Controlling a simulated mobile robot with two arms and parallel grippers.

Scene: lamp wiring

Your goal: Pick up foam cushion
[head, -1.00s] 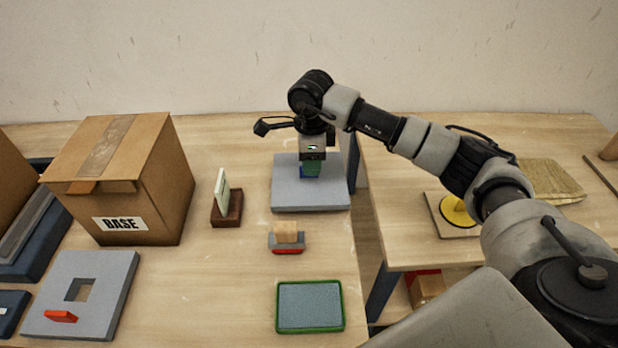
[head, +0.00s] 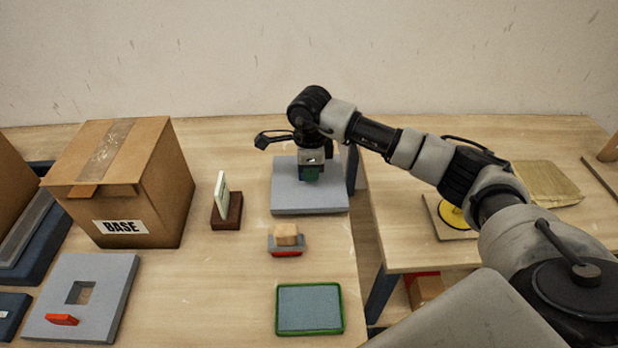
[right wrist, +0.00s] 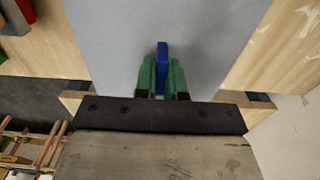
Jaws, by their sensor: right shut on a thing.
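A flat grey slab (head: 285,203), which looks like the foam cushion, lies on the table at the back centre. My right gripper (head: 312,175) points down over its middle. In the right wrist view, its green fingertips (right wrist: 162,78) are shut on a narrow blue piece (right wrist: 163,55) standing over the grey slab (right wrist: 115,35). I cannot tell whether the blue piece is part of the slab. My left gripper is not in view.
A cardboard box marked BASE (head: 122,190) stands at left. A grey plate with a square hole (head: 105,290) and red piece lies front left. A brown stand (head: 227,210), a small block (head: 286,236) and a green-rimmed tray (head: 310,309) are nearer. A second table (head: 410,245) is at right.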

